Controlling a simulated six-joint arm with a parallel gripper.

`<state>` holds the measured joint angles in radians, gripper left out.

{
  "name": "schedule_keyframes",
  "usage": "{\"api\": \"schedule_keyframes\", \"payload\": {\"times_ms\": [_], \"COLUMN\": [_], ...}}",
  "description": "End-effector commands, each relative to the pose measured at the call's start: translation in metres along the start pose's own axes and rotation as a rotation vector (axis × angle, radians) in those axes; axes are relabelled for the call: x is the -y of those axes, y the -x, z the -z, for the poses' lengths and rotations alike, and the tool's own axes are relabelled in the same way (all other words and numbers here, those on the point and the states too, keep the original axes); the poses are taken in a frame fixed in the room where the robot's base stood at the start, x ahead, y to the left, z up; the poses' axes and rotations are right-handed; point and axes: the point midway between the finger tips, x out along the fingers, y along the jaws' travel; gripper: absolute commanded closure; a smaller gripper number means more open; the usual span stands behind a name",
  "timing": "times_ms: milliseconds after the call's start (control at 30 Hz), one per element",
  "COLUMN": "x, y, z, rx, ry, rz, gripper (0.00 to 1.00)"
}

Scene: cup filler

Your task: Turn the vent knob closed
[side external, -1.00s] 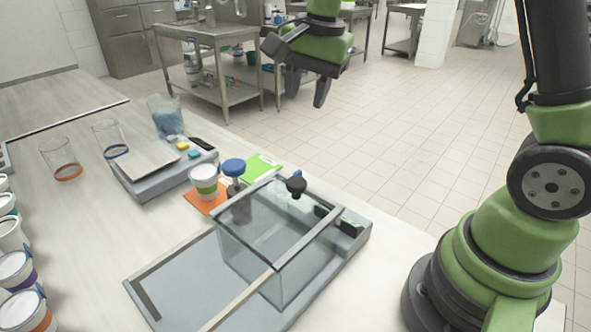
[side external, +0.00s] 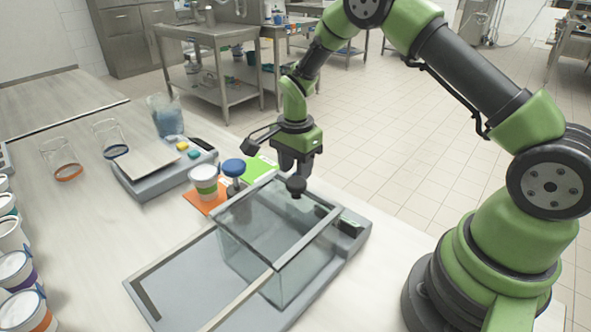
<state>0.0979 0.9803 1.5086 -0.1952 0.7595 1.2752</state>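The black knob (side external: 296,186) stands at the back edge of a clear glass box (side external: 265,250), on its top rim. My gripper (side external: 294,171) points straight down directly over the knob, its dark fingertips close to the knob's top. I cannot tell whether the fingers touch the knob or how far apart they are. The lower part of the knob shows below the fingertips. A blue-capped container (side external: 233,168) stands just left of my gripper.
The glass box sits on a grey tray (side external: 165,272). A scale (side external: 150,180) and two clear cups are farther left. White-lidded tubs line the left edge.

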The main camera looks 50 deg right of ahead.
Motion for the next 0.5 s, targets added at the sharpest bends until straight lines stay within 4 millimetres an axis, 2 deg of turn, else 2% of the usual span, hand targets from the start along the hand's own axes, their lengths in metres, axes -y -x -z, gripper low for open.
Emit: {"api": "schedule_keyframes", "payload": {"times_ms": [133,400,467,500], "x": [-0.0002,0.0001,0.0001,0.0001], "y": [-0.0103,-0.0113,-0.0112,-0.0112], "z": [-0.0001,-0.0001,-0.0001,-0.0001], "rx": [0.0,0.0,0.0,0.0], "ry": [0.0,0.0,0.0,0.0], "rz": [-0.001,0.002,0.002,0.002], "gripper": [0.62,0.62,0.73,0.82]}}
